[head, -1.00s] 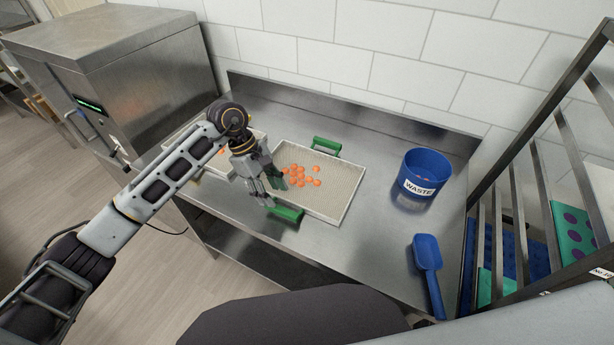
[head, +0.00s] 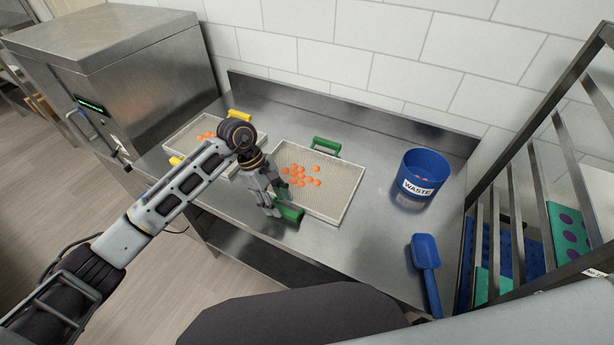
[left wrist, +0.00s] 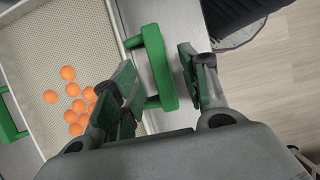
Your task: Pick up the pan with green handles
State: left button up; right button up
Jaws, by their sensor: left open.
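The pan with green handles (head: 330,204) lies on the steel table, with several orange gummies (head: 300,177) in its left half. Its far green handle (head: 326,146) is clear. My left gripper (head: 272,211) is at its near green handle (head: 290,213). In the left wrist view the open fingers of my left gripper (left wrist: 160,85) stand on either side of the near handle (left wrist: 160,68), one finger over the pan side and one outside. Whether they touch it I cannot tell. My right gripper is not in view.
A second pan with yellow handles (head: 178,143) and orange gummies lies left, partly behind my arm. A blue waste bucket (head: 424,176) and a blue scoop (head: 426,252) are on the right. A metal rack (head: 540,170) stands at the right edge.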

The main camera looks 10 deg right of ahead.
aim_at(281, 209)
pick_arm(q)
jog(key=shift+p+x, duration=0.45)
jog(key=shift+x, duration=1.3)
grip_shut()
